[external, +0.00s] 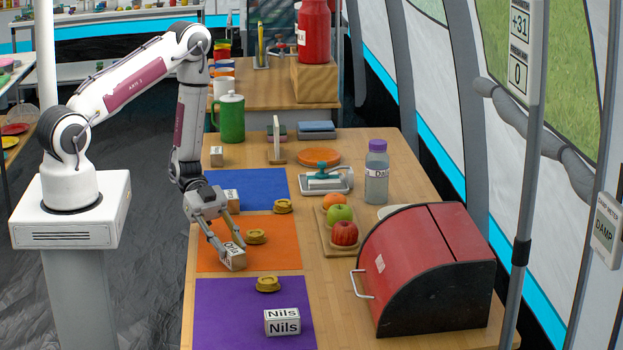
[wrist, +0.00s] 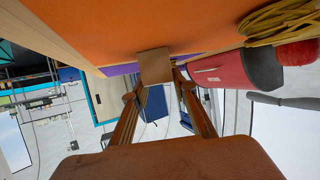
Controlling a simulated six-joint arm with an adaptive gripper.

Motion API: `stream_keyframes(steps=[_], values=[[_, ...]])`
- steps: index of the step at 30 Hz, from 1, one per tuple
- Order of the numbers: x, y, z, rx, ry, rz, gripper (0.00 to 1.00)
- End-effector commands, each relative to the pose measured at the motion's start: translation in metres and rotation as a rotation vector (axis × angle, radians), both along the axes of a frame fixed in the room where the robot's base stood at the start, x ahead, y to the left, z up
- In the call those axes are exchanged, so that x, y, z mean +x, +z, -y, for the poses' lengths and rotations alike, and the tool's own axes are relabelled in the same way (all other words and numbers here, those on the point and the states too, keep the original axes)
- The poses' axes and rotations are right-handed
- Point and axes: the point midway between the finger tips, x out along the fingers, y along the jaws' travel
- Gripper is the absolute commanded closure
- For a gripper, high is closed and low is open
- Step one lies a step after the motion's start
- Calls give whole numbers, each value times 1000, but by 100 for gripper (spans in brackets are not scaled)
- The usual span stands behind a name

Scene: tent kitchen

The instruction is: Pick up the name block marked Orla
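A pale wooden name block (external: 234,258) is at the front left of the orange mat (external: 285,255), tilted, its dark lettering too small to read surely; it may say Orla. My gripper (external: 228,243) reaches down to it with a finger on either side, and appears shut on it. In the wrist view the block's plain brown face (wrist: 154,66) fills the space between my fingertips (wrist: 155,82). Whether it touches the mat is unclear. A block marked Nils (external: 282,322) lies on the purple mat (external: 220,310). Another block (external: 232,200) stands on the blue mat (external: 265,185), partly hidden by my wrist.
A red bread bin (external: 425,265), a fruit board (external: 325,240) and a bottle (external: 376,175) stand to the right. A small block (external: 216,156) sits beyond the blue mat.

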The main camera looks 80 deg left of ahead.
Motion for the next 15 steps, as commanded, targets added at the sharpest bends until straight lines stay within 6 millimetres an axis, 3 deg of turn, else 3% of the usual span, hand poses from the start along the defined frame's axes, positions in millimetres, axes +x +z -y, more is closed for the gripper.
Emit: stream_keyframes(steps=[15], values=[[0,6,0,1,0,0,95]])
